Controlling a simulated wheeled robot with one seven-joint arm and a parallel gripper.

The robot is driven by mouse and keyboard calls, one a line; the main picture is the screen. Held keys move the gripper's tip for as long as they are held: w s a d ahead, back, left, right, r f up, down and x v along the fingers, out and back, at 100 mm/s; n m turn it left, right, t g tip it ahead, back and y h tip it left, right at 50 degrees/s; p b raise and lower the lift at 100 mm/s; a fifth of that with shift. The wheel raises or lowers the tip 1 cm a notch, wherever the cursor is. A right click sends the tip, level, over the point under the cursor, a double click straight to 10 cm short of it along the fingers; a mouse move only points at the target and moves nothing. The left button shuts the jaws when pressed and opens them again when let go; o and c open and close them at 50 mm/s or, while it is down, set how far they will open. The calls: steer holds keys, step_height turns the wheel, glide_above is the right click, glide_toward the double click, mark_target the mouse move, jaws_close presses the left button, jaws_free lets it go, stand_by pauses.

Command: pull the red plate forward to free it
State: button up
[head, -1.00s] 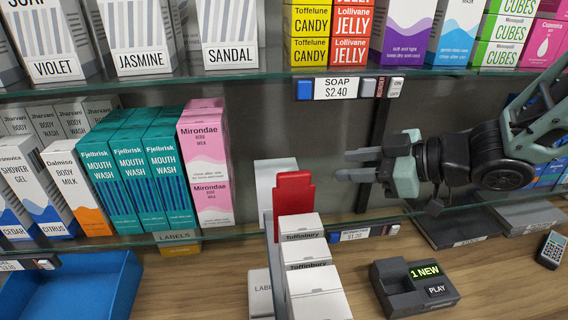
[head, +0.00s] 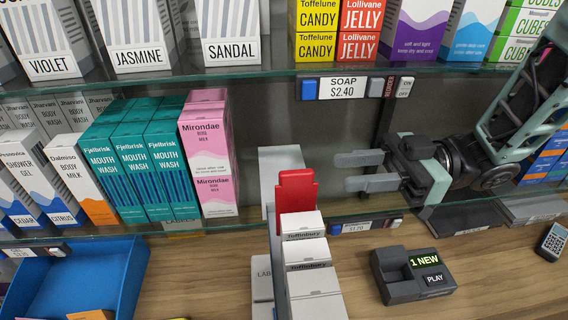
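The red plate (head: 296,190) stands upright behind a row of white Toffinbury boxes (head: 308,262), at the front edge of the lower glass shelf. A grey panel (head: 280,172) stands behind it. The lower part of the red plate is hidden by the boxes. My gripper (head: 362,172) is at the right of the plate, its two fingers pointing left toward it. The fingers are apart with nothing between them, and a gap separates them from the plate.
Pink Mirondae boxes (head: 206,150) and teal mouth wash boxes (head: 158,165) stand left of the plate. A dark device (head: 412,272) reading "1 NEW" sits on the counter at the right. A blue tray (head: 78,275) lies at the left. The upper glass shelf (head: 240,76) runs above my gripper.

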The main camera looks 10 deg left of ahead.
mark_target(284, 172)
steer(key=p+x, duration=0.3)
steer(key=x, duration=0.7)
steer(key=shift+a, duration=0.25)
jaws_close()
